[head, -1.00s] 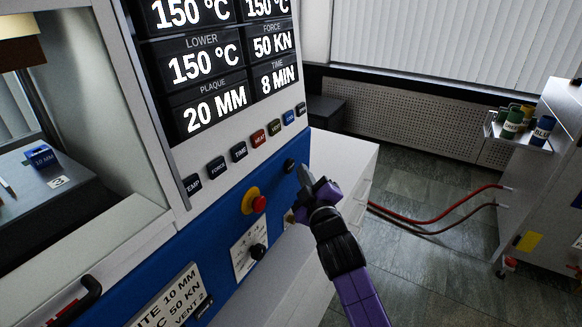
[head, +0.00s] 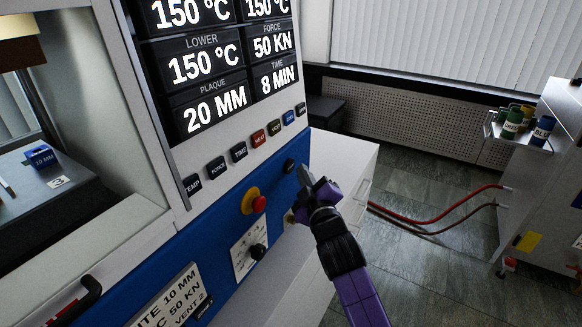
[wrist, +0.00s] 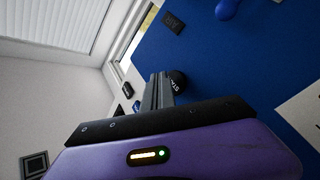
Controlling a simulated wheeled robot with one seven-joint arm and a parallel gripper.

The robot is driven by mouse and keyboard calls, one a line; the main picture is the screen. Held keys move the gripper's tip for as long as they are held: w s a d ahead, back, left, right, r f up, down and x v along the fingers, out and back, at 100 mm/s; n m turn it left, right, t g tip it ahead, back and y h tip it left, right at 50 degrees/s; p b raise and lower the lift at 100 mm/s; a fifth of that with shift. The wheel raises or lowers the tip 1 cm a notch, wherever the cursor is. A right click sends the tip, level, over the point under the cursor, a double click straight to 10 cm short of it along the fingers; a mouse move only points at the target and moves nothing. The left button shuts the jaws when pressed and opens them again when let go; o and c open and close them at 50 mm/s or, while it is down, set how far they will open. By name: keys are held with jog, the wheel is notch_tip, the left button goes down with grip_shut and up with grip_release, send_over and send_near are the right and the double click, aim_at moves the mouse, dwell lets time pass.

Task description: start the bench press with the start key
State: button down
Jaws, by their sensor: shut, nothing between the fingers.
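The bench press shows a blue front panel (head: 222,236) below its display. The dark start key (head: 289,165) sits on the upper right part of that panel. In the wrist view the dark key (wrist: 178,82) has partly readable lettering, "STA", and is partly hidden behind my fingers. My gripper (head: 304,173) is shut and empty, its fingertips just right of the key in the head view. In the wrist view the fingertips (wrist: 158,82) are close beside the key. I cannot tell whether they touch it.
A row of keys (head: 239,152) runs under the display (head: 208,110). Red hoses (head: 440,222) cross the floor at right.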

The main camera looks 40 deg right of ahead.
jog(key=shift+w, duration=0.1)
dwell(0.3)
jog(key=shift+w+a, duration=0.15)
jog(key=shift+w, duration=0.15)
